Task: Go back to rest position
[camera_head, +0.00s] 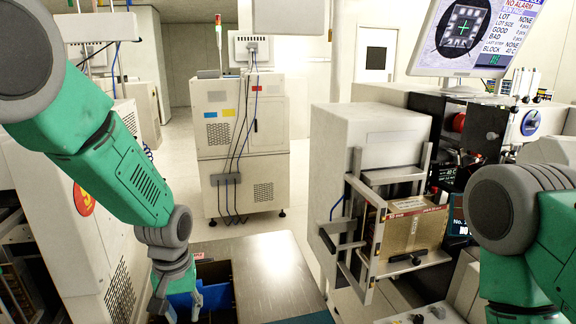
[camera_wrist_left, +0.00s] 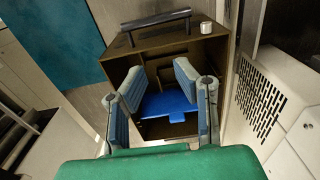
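My left gripper (camera_head: 178,297) hangs at the lower left of the head view, pointing down. In the left wrist view (camera_wrist_left: 162,80) its two blue-padded fingers are spread apart with nothing between the pads. They are in front of the open side of a brown box (camera_wrist_left: 165,42) with a dark bar handle. I cannot tell whether the fingers touch the box. My right arm (camera_head: 530,225) shows at the right; its gripper is out of frame.
A metal table top (camera_head: 272,272) lies right of the left gripper. A machine with a brown magazine (camera_head: 413,232) in a metal frame stands right of centre. A white cabinet (camera_head: 240,140) stands behind. A vented white panel (camera_wrist_left: 258,105) is close on the right in the wrist view.

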